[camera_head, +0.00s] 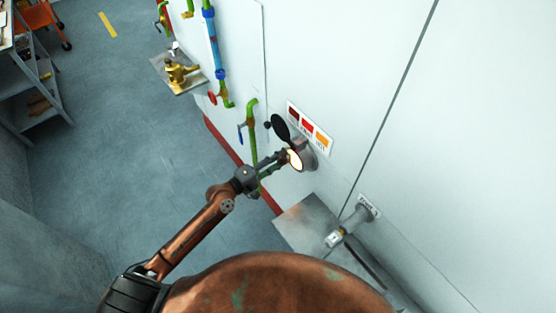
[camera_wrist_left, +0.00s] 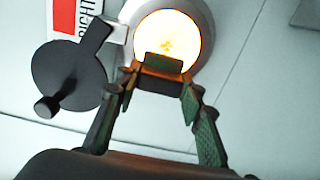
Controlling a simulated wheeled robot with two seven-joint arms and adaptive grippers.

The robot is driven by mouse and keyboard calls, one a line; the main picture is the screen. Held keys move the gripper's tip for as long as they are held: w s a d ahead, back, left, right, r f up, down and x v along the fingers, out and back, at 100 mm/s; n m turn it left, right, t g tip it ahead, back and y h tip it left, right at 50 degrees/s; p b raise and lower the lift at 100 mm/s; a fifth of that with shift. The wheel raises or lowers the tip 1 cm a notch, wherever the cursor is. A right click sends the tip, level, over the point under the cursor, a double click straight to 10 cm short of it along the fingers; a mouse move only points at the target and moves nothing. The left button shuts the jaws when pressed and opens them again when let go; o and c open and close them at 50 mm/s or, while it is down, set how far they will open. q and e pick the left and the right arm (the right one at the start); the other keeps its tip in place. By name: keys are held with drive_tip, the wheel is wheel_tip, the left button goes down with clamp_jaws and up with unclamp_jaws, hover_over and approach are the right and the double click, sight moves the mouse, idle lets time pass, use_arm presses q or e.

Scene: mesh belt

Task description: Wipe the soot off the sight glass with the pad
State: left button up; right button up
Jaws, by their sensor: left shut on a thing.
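The sight glass (camera_head: 295,159) is a round, glowing port in a pale metal ring on the white wall. In the left wrist view, the glass (camera_wrist_left: 167,32) shines yellow-white with faint orange-brown marks near its middle. My left gripper (camera_wrist_left: 160,76) is shut on the pad (camera_wrist_left: 163,63), a small dark green block with a brown part below it. The pad overlaps the lower edge of the glass in this view; I cannot tell whether they touch. In the head view my left gripper (camera_head: 284,159) is right at the glass. My right gripper is not in view.
A dark round cover (camera_wrist_left: 68,76) with a knob hangs swung aside from the glass, close to the left finger. A label plate (camera_head: 310,128) is above. Green pipe (camera_head: 252,135) stands to the left. A metal shelf (camera_head: 305,222) and a pipe fitting (camera_head: 355,220) are below right.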

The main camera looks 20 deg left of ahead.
sight(294, 159)
use_arm(q)
drive_tip(key=shift+w+d, duration=0.15)
drive_tip(key=shift+w, duration=0.05)
drive_tip(key=shift+d, duration=0.1)
drive_tip(key=shift+s+d+r+p, duration=0.15)
drive_tip(key=shift+s+d+p, duration=0.5)
drive_tip(key=shift+p, duration=0.2)
drive_tip(key=shift+s+d+p, duration=0.45)
drive_tip(key=shift+s+d, duration=0.1)
drive_tip(key=shift+d, duration=0.1)
drive_tip(key=shift+s+d+p, duration=0.5)
drive_tip(key=shift+d, duration=0.15)
drive_tip(key=shift+s+d+p, duration=0.45)
drive_tip(key=shift+d+p, duration=0.05)
drive_tip(key=shift+d, duration=0.15)
drive_tip(key=shift+w+a+f+b, duration=0.2)
drive_tip(key=shift+w+a+b, duration=0.05)
drive_tip(key=shift+w+b, duration=0.05)
drive_tip(key=shift+w+a+b, duration=0.6)
drive_tip(key=shift+w+a, duration=0.05)
drive_tip(key=shift+a, duration=0.2)
drive_tip(key=shift+w+a+r, duration=0.15)
drive_tip(key=shift+w+a, duration=0.15)
drive_tip(key=shift+a, duration=0.05)
